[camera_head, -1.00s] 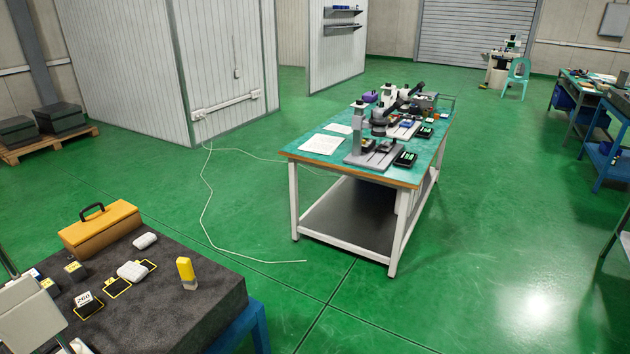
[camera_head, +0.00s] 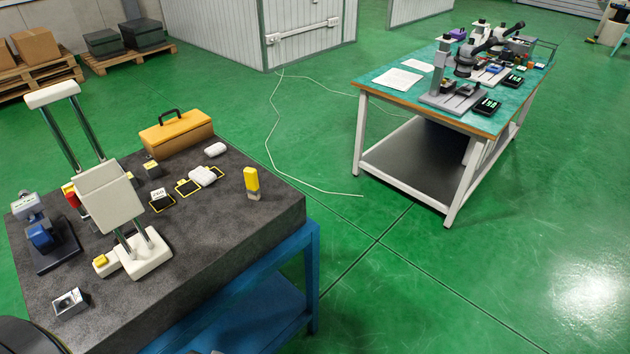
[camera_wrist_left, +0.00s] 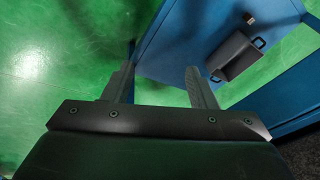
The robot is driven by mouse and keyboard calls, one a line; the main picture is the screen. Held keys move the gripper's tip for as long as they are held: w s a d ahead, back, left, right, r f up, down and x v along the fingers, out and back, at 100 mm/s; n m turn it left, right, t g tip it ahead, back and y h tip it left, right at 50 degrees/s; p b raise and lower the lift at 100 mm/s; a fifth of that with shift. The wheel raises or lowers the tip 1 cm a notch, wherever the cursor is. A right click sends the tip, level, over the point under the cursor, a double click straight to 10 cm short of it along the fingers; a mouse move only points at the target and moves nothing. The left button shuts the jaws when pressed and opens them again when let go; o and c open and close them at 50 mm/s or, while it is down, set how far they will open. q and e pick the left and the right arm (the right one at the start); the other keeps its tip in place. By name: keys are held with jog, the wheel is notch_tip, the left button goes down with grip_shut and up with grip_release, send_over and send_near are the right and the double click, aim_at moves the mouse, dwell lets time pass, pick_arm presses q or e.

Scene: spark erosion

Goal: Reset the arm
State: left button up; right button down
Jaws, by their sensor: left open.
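My left gripper (camera_wrist_left: 160,85) shows in the left wrist view with its two fingers apart and nothing between them. Beyond the fingers are the green floor (camera_wrist_left: 60,60) and a blue stand (camera_wrist_left: 180,35) with a dark box on it. In the head view no gripper shows; a dark rounded shape at the bottom left corner may be part of my arm. My right gripper is in neither view.
A dark granite-topped table (camera_head: 215,235) on a blue stand (camera_head: 250,310) is close on the left, holding a cream column device (camera_head: 110,195), an orange toolbox (camera_head: 176,133) and a yellow-handled tool (camera_head: 251,181). A teal-topped workbench (camera_head: 385,98) stands farther right.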

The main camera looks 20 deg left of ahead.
pick_arm(q)
jog(key=s+f+b, duration=0.1)
jog(key=s+f, duration=0.4)
jog(key=f, duration=0.4)
jog(key=s+f+g+b, duration=0.1)
jog(key=s+f, duration=0.5)
jog(key=f, duration=0.3)
jog(key=s+d+f+b, duration=0.1)
jog(key=s+f+b, duration=0.1)
jog(key=s+f, duration=0.3)
notch_tip(320, 180, down, 4)
jog(key=shift+s+g+h, duration=0.3)
jog(key=shift+s, duration=0.05)
jog(key=shift+d, duration=0.1)
